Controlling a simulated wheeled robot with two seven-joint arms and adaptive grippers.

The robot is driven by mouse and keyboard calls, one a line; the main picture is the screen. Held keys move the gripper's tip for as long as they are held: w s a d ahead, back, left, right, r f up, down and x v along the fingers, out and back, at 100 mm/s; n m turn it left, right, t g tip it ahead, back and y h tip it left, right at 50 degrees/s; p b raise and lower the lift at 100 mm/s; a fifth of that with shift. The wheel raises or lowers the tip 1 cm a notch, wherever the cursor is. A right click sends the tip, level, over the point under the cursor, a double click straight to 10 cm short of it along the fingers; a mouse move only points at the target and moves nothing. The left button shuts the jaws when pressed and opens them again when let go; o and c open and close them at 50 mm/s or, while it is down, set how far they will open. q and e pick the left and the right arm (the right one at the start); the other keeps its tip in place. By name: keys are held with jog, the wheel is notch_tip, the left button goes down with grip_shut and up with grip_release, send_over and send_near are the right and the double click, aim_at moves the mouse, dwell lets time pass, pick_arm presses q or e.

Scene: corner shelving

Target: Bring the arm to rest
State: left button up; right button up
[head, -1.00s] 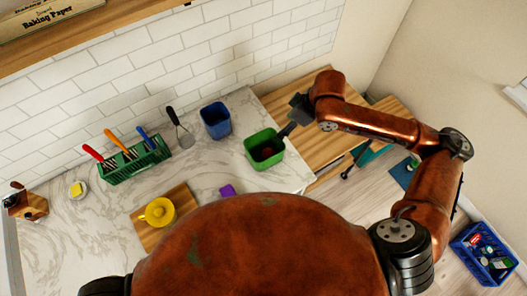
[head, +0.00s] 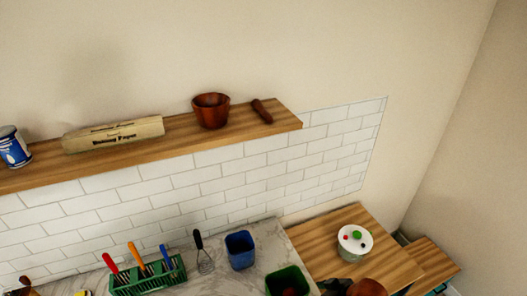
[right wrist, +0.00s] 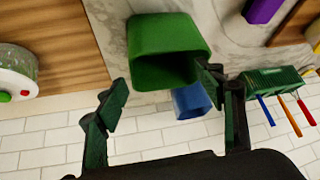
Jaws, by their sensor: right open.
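My right gripper (right wrist: 162,80) is open, with nothing between its fingers in the right wrist view. The green container (right wrist: 165,38) shows just beyond the fingertips there; I cannot tell whether they touch it. In the head view only a little of my right arm shows at the bottom edge, just right of the green container (head: 286,279). Something reddish lies inside that container in the head view. My left gripper is not in view.
A blue container (head: 240,250) and a green utensil rack (head: 148,279) stand on the marble counter. The wall shelf (head: 170,142) holds a brown bowl (head: 211,110), a baking paper box (head: 113,134) and a can (head: 13,147).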

jog(key=s+d+f+m+g+h, duration=0.1)
jog(key=s+d+f+m+h, duration=0.25)
jog(key=s+d+f, duration=0.5)
jog(key=s+d+f+m+g+h, duration=0.15)
jog(key=s+d+f+m, duration=0.3)
jog(key=s+d, duration=0.7)
notch_tip(320, 180, down, 34)
jog(key=s+a+n+b, duration=0.1)
jog(key=a+b, duration=0.1)
jog(key=b, duration=0.5)
jog(key=s+f+g+b, duration=0.1)
jog(key=s+f+b, duration=0.2)
jog(key=s+f, duration=0.7)
jog(key=s+f+b, duration=0.3)
jog(key=s+f, duration=0.7)
jog(key=f, duration=0.6)
jog(key=shift+s+a+f+n+g+b, duration=0.2)
jog(key=shift+a+f+n+g+b, duration=0.05)
jog(key=shift+n+g+b, duration=0.15)
